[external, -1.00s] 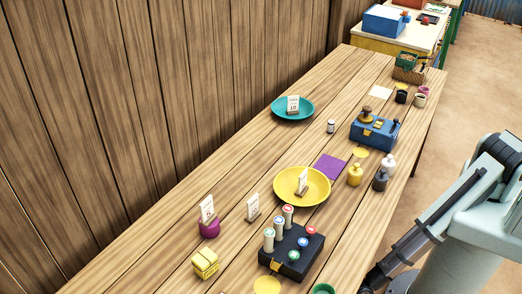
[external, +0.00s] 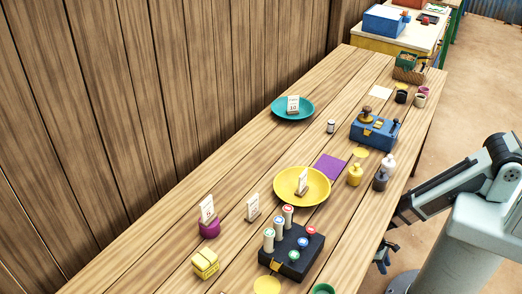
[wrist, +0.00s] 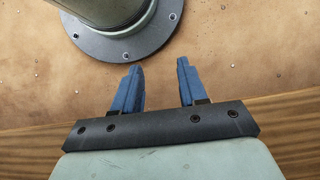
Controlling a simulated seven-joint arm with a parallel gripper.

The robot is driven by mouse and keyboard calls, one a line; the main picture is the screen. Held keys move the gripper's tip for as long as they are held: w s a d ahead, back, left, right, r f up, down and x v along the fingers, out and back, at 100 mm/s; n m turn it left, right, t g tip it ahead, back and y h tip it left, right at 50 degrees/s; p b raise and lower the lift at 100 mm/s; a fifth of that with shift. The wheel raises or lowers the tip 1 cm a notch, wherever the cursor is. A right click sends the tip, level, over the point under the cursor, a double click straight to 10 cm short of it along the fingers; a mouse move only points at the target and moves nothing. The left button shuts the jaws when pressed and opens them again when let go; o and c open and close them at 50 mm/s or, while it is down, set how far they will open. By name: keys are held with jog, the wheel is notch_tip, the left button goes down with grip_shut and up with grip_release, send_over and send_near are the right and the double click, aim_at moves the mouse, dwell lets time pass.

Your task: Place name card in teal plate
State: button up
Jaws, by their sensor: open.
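A teal plate (external: 278,109) lies at the far part of the table near the plank wall, with a white name card (external: 293,104) standing in it. A yellow plate (external: 317,196) nearer the middle holds another name card (external: 302,182). A third name card (external: 253,206) stands on the bare table left of the yellow plate. A fourth card (external: 207,208) stands in a purple holder. My gripper (external: 384,256) is beside the table's right edge, apart from all cards. In the wrist view my gripper (wrist: 161,82) is open and empty, its blue fingers over the floor.
A black box with pegs and coloured knobs (external: 286,255) stands at the near part of the table. A yellow block (external: 205,264) is left of it. The table between the plates is mostly clear.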

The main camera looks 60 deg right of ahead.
jog(key=s+d+r, duration=0.1)
jog(key=s+d, duration=0.1)
jog(key=d, duration=0.4)
jog(key=s+d+r, duration=0.2)
jog(key=d, duration=0.5)
jog(key=shift+s+r+g, duration=0.25)
jog(key=shift+g, duration=0.15)
